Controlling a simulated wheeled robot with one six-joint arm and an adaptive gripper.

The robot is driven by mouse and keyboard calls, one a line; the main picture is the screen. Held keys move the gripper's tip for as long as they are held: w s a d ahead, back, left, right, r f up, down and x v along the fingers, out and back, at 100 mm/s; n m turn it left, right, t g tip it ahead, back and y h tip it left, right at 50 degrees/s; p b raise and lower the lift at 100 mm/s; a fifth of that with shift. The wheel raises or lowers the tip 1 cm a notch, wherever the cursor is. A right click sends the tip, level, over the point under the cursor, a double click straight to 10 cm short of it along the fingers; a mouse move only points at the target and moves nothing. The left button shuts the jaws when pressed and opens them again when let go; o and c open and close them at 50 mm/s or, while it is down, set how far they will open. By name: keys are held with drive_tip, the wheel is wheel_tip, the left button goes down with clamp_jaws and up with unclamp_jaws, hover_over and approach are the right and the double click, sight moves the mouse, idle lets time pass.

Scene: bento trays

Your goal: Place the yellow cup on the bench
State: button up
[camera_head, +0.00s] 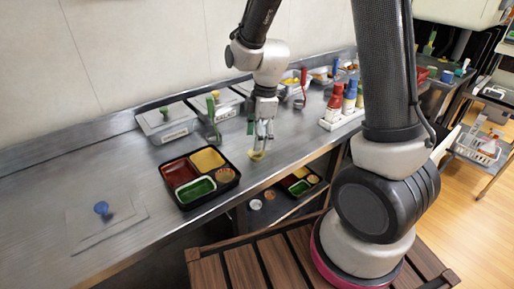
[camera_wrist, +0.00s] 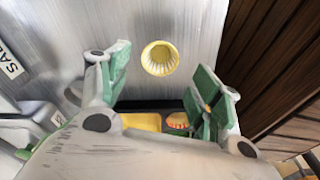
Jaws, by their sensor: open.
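The yellow cup (camera_head: 257,155) is small and fluted and appears to stand upright on the steel bench (camera_head: 120,175), near its front edge. In the wrist view the yellow cup (camera_wrist: 160,59) shows its open mouth and looks empty. My gripper (camera_head: 263,138) is just above the cup in the head view. In the wrist view the green-padded fingers of my gripper (camera_wrist: 170,78) are spread wide with nothing between them, and the cup lies in line with the gap. The cup looks clear of both fingers.
A black bento tray (camera_head: 214,197) with red, yellow and green sections sits left of the cup. Lidded containers (camera_head: 166,128) line the wall, and red and blue bottles (camera_head: 334,103) stand to the right. The bench's left part is mostly clear. A lower shelf holds another tray (camera_head: 298,194).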

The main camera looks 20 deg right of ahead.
drive_tip(key=s+d+r+m+t, duration=0.1)
drive_tip(key=s+d+r+m, duration=0.3)
drive_tip(key=r, duration=0.5)
drive_tip(key=s+d+r+m+t, duration=0.1)
drive_tip(key=s+d+r+m, duration=0.4)
drive_tip(key=r, duration=0.4)
drive_tip(key=s+d+r+m+t, duration=0.1)
drive_tip(key=s+d+m, duration=0.1)
drive_tip(key=s+m, duration=0.2)
drive_tip(key=s+d+r+m+t+h, duration=0.1)
drive_tip(key=s+d+r+m, duration=0.1)
drive_tip(key=s+d+m, duration=0.1)
drive_tip(key=s+m, duration=0.1)
drive_tip(key=s, duration=0.1)
drive_tip(key=shift+s, duration=0.35)
